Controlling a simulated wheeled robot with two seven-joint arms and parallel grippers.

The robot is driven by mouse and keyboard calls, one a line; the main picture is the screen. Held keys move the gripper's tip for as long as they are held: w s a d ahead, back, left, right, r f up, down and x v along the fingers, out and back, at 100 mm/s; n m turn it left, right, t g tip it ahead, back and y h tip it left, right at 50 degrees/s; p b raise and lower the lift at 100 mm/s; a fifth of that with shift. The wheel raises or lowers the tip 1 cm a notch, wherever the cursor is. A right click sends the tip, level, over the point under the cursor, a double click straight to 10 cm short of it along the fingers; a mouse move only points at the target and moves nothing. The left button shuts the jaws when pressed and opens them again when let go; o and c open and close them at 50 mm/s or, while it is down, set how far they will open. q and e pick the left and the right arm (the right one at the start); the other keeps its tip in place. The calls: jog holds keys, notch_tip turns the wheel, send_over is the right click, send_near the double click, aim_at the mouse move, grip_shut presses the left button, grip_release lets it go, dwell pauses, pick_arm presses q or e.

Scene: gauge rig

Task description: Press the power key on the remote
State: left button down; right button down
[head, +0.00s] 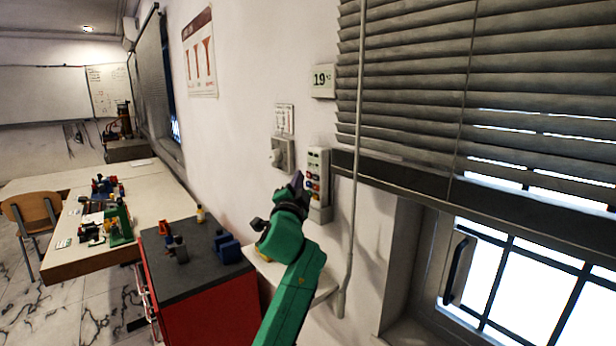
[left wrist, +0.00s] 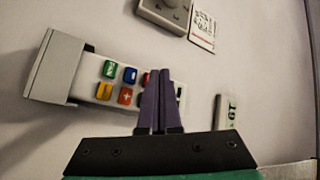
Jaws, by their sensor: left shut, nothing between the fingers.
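The remote (head: 317,171) is a pale handset with several coloured keys, upright in a grey holder on the wall. It also shows in the left wrist view (left wrist: 89,90), lying sideways, with green, blue, yellow, orange and red keys. My left gripper (head: 298,178) is shut and empty, its dark purple fingertips in front of the remote's key face. In the left wrist view the fingertips (left wrist: 157,73) cover part of the keys, including most of a red one. I cannot tell whether they touch. The power key cannot be made out. My right gripper is not in view.
A wall display (head: 323,81) reading 19 hangs above the remote. A grey knob box (head: 281,154) and a small notice (head: 284,118) are to its left. A blind rod (head: 353,200) hangs close on the right. A red cabinet (head: 205,310) stands below left.

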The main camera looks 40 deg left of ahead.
pick_arm(q)
jog(key=shift+w+d, duration=0.1)
jog(key=shift+w, duration=0.2)
jog(key=shift+w+d+b, duration=0.15)
jog(key=shift+w+b, duration=0.15)
jog(key=shift+w, duration=0.2)
dwell(0.6)
dwell(0.4)
jog(key=shift+s+a+p, duration=0.3)
jog(key=shift+s+p, duration=0.15)
jog(key=shift+s, duration=0.5)
jog(key=s, duration=0.2)
jog(key=s+a+p, duration=0.1)
jog(key=s, duration=0.1)
jog(key=shift+s+a+p, duration=0.2)
jog(key=shift+s+p, duration=0.1)
jog(key=shift+s, duration=0.1)
